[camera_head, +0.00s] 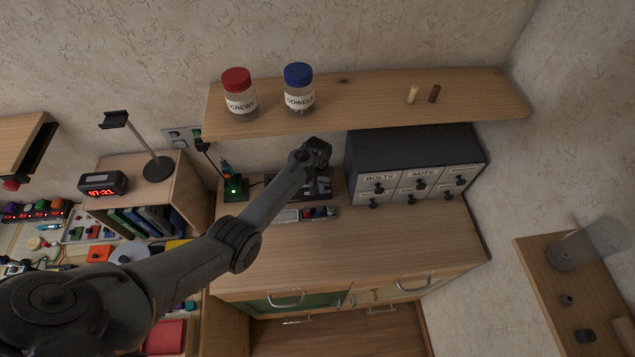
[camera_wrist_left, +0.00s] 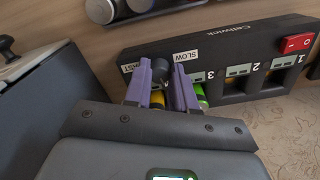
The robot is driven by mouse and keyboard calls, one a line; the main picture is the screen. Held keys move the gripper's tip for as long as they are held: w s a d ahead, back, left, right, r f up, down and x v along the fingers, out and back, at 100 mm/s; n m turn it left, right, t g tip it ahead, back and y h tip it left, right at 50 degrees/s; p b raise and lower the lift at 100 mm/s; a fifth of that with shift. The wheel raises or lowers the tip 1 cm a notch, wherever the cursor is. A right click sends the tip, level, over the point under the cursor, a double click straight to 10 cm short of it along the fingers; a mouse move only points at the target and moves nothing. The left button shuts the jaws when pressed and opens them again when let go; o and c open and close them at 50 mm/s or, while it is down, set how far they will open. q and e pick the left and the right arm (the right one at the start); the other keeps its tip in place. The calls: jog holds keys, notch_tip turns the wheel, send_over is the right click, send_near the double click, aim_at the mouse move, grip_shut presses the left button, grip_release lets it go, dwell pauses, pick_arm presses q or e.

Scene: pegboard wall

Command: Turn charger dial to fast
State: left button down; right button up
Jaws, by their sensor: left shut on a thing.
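The black charger (camera_wrist_left: 226,47) lies on the worktop and shows upside down in the left wrist view, with a red switch, numbered bays and the labels SLOW and FAST. It also shows in the head view (camera_head: 324,185), partly behind my left arm. The dark round dial (camera_wrist_left: 160,64) sits between the two labels. My left gripper (camera_wrist_left: 161,72) has its purple fingers on either side of the dial and is shut on it. The dial's pointer mark cannot be made out. In the head view my left gripper's fingers are hidden behind the wrist. My right gripper is not in view.
A grey drawer cabinet (camera_head: 414,152) stands right of the charger. A shelf (camera_head: 370,100) with two jars hangs above. A tray (camera_head: 287,215) with dark cylindrical items lies in front of the charger. A small green-lit device (camera_head: 234,188) is to the left. The front worktop is clear.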

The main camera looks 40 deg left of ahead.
pick_arm(q)
jog(key=m+p, duration=0.1)
jog(key=m, duration=0.1)
jog(key=shift+a+r+m, duration=0.1)
jog(key=shift+m, duration=0.3)
jog(key=m, duration=0.3)
jog(key=shift+m+p, duration=0.3)
jog(key=shift+p, duration=0.1)
jog(key=m, duration=0.3)
jog(key=shift+m, duration=1.6)
jog(key=c, duration=0.9)
grip_release()
jog(key=shift+c, duration=0.2)
jog(key=shift+r+p, duration=1.35)
jog(key=shift+r, duration=2.3)
